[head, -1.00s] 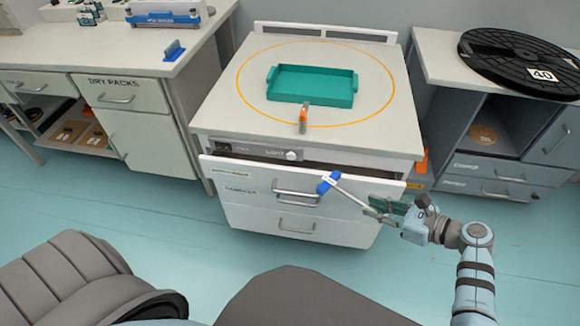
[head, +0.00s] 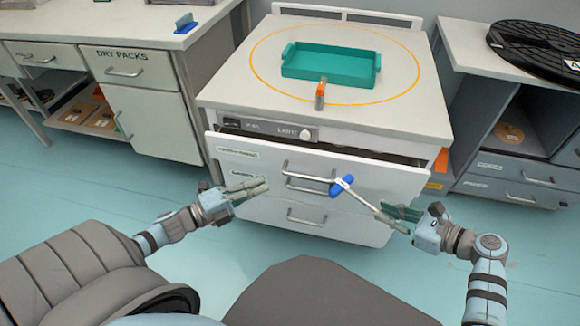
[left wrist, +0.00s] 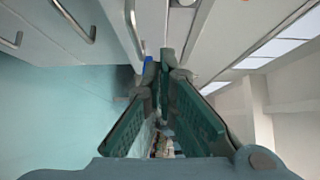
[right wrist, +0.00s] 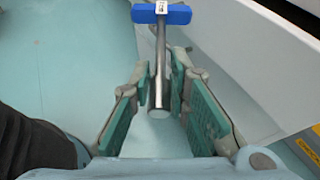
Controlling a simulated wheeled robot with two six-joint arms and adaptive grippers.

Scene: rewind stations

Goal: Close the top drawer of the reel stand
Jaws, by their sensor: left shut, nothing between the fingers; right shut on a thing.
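The reel stand (head: 225,98) stands ahead of me. Its white top drawer (head: 250,152) is pulled out part way, with a dark gap behind the top edge of its front. A metal bar handle (head: 300,178) sits on the front. My right gripper (head: 392,214) is shut on a metal rod with a blue labelled end (head: 342,186), in front of the stand's right side. The rod (right wrist: 161,60) also shows in the right wrist view, its blue end pointing away.
A green tray (head: 330,66) and a small orange-topped item (head: 320,96) are on the stand's top. A white cabinet (head: 150,110) stands at left. A grey cabinet (head: 520,165) with a black reel (head: 530,45) on top stands at right. Floor in front is clear.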

